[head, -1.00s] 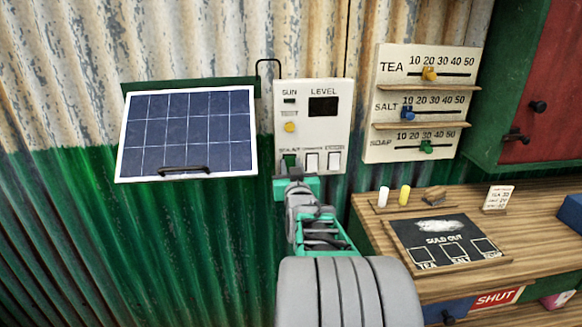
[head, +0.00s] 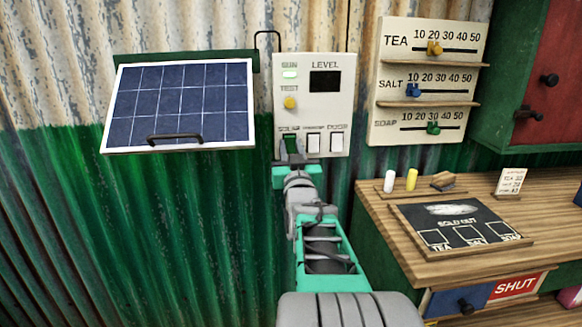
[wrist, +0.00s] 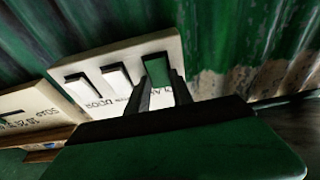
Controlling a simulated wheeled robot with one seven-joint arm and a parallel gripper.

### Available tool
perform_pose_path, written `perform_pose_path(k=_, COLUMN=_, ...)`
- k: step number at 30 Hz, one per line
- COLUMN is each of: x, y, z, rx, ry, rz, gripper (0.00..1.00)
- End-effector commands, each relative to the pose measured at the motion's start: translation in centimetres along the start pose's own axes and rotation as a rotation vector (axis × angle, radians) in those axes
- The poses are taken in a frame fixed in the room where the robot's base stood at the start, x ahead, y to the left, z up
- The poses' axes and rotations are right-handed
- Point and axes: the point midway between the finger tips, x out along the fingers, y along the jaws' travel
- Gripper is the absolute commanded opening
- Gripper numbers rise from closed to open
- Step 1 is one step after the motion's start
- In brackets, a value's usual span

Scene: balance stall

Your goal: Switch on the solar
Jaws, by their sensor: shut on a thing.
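The white control box (head: 335,90) hangs on the corrugated wall, with a row of rocker switches along its bottom edge. The solar switch (head: 291,143) is the green one at the left; it also shows in the wrist view (wrist: 157,68). My gripper (head: 292,161) is at this switch from below and in front. In the wrist view its two dark fingers (wrist: 162,88) sit on either side of the green switch, shut on it. The SUN lamp (head: 290,75) is lit pale green. The LEVEL display (head: 325,81) is dark. The switch's tilt is hard to tell.
The solar panel (head: 180,103) with a dark handle is tilted on the wall at left. Two white switches (head: 314,144) stand close right of the green one. A slider board (head: 425,80) hangs to the right, above a wooden counter (head: 385,215) with a chalkboard.

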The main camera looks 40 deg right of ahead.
Motion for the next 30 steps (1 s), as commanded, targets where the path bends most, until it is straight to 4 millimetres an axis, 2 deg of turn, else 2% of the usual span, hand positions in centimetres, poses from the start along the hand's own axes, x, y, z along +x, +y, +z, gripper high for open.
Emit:
perform_pose_path(k=1, x=-0.15, y=0.0, z=0.55, rx=-0.001, ry=0.012, rz=0.0, gripper=0.0)
perform_pose_path(k=13, x=-0.04, y=0.0, z=-0.05, rx=0.0, ry=0.026, rz=0.0, gripper=0.0)
perform_pose_path(k=14, x=-0.05, y=0.0, z=-0.05, rx=0.0, ry=0.026, rz=0.0, gripper=0.3)
perform_pose_path(k=15, x=-0.05, y=0.0, z=-0.05, rx=0.0, ry=0.026, rz=0.0, gripper=0.33)
perform_pose_path(k=21, x=-0.05, y=-0.01, z=-0.02, rx=0.0, ry=0.025, rz=0.0, gripper=0.49)
perform_pose_path(k=30, x=-0.55, y=0.0, z=-0.04, rx=0.0, ry=0.025, rz=0.0, gripper=0.49)
